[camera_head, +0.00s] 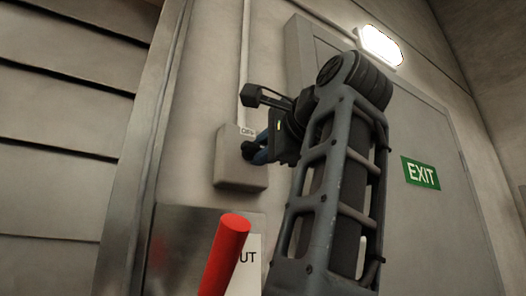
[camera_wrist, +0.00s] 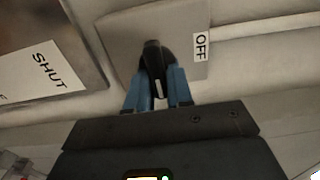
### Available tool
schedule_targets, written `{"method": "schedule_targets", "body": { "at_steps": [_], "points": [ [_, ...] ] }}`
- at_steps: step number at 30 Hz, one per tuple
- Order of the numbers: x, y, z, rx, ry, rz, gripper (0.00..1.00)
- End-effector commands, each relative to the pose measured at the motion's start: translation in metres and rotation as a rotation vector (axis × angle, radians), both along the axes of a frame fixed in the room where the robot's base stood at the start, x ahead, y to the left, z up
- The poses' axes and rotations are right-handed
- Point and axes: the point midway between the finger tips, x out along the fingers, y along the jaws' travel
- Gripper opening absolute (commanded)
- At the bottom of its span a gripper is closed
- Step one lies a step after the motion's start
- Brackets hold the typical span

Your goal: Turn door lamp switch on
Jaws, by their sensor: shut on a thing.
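The door lamp switch is a grey box (camera_head: 236,172) on the wall left of the door, with a dark rotary knob (camera_wrist: 153,56) on its face. An OFF label (camera_wrist: 201,46) is at the right side of the box in the wrist view. The knob's white mark points down in that view, away from the OFF label. My gripper (camera_head: 259,154) reaches the box from the right, its blue fingers shut on the knob; they also show in the wrist view (camera_wrist: 157,84). The lamp (camera_head: 380,46) above the door is lit bright white.
The grey door (camera_head: 420,130) with a green EXIT sign (camera_head: 420,173) is behind my arm. A metal panel (camera_head: 180,245) with a SHUT label (camera_wrist: 45,70) is below the switch box. A red bar (camera_head: 225,255) sticks up in front of it. A conduit (camera_head: 245,60) runs up from the box.

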Motion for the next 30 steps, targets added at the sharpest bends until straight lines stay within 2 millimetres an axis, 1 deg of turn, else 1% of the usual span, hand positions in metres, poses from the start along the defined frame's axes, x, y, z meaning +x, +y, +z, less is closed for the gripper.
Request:
{"method": "schedule_targets", "body": {
  "at_steps": [1, 7, 14, 17, 20, 27, 30],
  "points": [
    [0.001, -0.001, -0.002, 0.001, 0.004, -0.002, 0.22],
    [0.001, -0.001, -0.001, 0.001, 0.003, -0.001, 0.41],
    [0.000, -0.001, -0.001, 0.000, 0.001, -0.001, 0.41],
    [-0.004, -0.003, -0.001, 0.000, 0.000, -0.001, 0.41],
    [-0.014, -0.011, -0.002, 0.001, -0.002, -0.001, 0.41],
    [-0.047, -0.033, -0.003, 0.002, -0.002, -0.002, 0.41],
    [-0.056, -0.039, -0.002, 0.001, 0.000, -0.002, 0.41]
  ]
}}
